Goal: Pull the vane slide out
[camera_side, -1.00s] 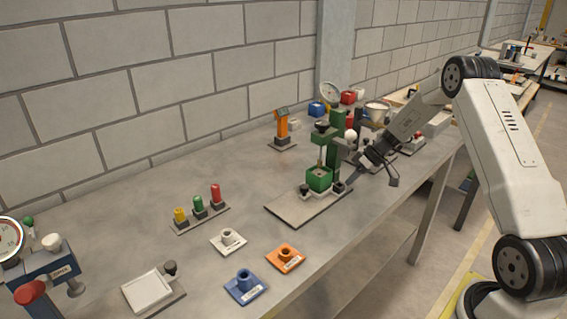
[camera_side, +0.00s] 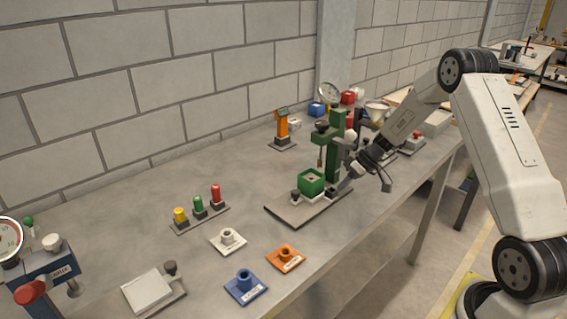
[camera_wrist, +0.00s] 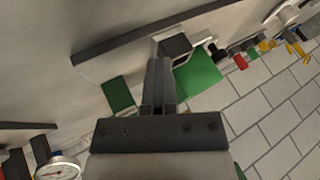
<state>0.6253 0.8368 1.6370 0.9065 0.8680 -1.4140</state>
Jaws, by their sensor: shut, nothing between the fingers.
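A green open box (camera_side: 311,181) with pale fill sits on a light slide on the dark base plate (camera_side: 290,208) in the side view. A green column (camera_side: 334,155) rises behind it, and a thin vane-like rod (camera_side: 320,158) hangs from its arm. A black knob (camera_side: 296,196) stands at the slide's front-left. I cannot tell for sure which part is the vane slide. My gripper (camera_side: 349,174) is shut and empty, low at the right of the column, close to the slide's rear end. Contact cannot be told. In the wrist view my shut fingers (camera_wrist: 158,82) lie between green parts.
An orange post (camera_side: 282,125) stands behind. Red, green and yellow pegs (camera_side: 198,205) stand on a rack to the left. White, orange (camera_side: 286,258) and blue (camera_side: 245,284) socket plates lie in front. The bench between them is clear.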

